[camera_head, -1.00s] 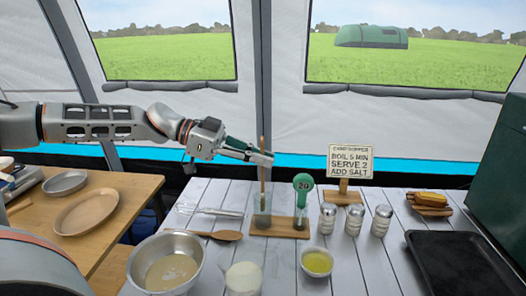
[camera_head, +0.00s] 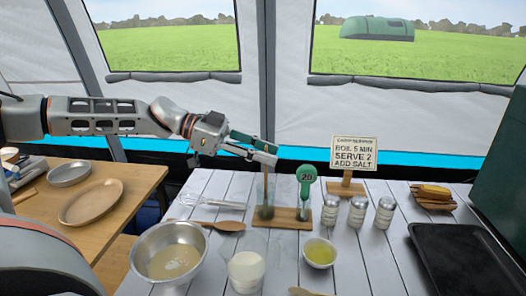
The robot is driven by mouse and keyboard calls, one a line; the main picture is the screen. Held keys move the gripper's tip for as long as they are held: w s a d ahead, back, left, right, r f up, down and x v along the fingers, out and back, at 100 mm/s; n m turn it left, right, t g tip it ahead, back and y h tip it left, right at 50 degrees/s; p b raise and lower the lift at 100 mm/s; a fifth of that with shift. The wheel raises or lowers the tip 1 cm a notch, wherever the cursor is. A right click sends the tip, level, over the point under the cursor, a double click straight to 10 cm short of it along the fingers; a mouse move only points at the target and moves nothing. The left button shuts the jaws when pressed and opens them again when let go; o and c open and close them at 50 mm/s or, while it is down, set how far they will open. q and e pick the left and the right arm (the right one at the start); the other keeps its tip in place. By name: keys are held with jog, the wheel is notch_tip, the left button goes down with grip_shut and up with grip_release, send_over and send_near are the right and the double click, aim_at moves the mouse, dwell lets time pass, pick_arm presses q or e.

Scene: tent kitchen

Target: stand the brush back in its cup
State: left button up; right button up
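The brush (camera_head: 266,188) has a thin brown handle and a dark lower end. It stands upright, with its lower end inside the clear cup (camera_head: 257,208), whose faint outline is hard to see. The cup is at the left end of a small wooden stand (camera_head: 290,222). My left gripper (camera_head: 274,154) reaches in from the left, just above the brush handle. Its fingers look parted, with a gap between them, and the handle's upper end meets or passes behind the lower finger. I cannot tell if they touch. My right gripper is not in view.
A green round piece marked 20 (camera_head: 307,177) stands right of the brush, near a sign (camera_head: 354,153) and several shakers (camera_head: 357,213). A metal bowl (camera_head: 169,252), wooden spoon (camera_head: 224,226), white-filled glass (camera_head: 246,271) and yellow-filled bowl (camera_head: 320,253) lie nearer. A black tray (camera_head: 463,262) is at right.

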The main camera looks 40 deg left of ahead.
pick_arm(q)
jog(key=shift+a, duration=0.15)
jog(key=v, duration=1.1)
jog(key=shift+s+a+r, duration=0.15)
jog(key=shift+s+a, duration=0.1)
jog(key=shift+a, duration=0.05)
dwell(0.9)
